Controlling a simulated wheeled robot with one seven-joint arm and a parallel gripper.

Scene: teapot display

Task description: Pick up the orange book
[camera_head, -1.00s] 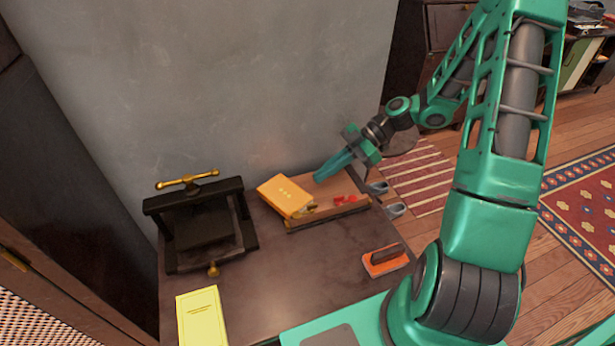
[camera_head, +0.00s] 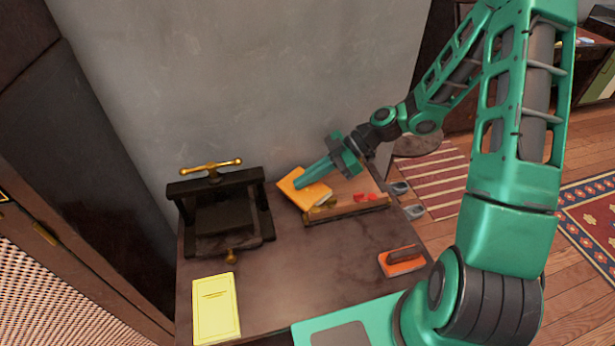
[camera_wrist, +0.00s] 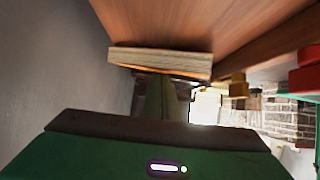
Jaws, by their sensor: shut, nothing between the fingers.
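In the wrist view, the pale page edge of the book (camera_wrist: 160,61) lies across the tips of my shut fingers (camera_wrist: 160,85). Nothing shows between the fingers. Whether the tips touch the book, I cannot tell. The fingers hide part of its cover.
Red and yellow small pieces (camera_head: 365,198) lie in the tray beside the book. A black press (camera_head: 222,215) stands left. A yellow book (camera_head: 216,308) lies at the front left, an orange-based block (camera_head: 402,260) at the right. The table middle is clear.

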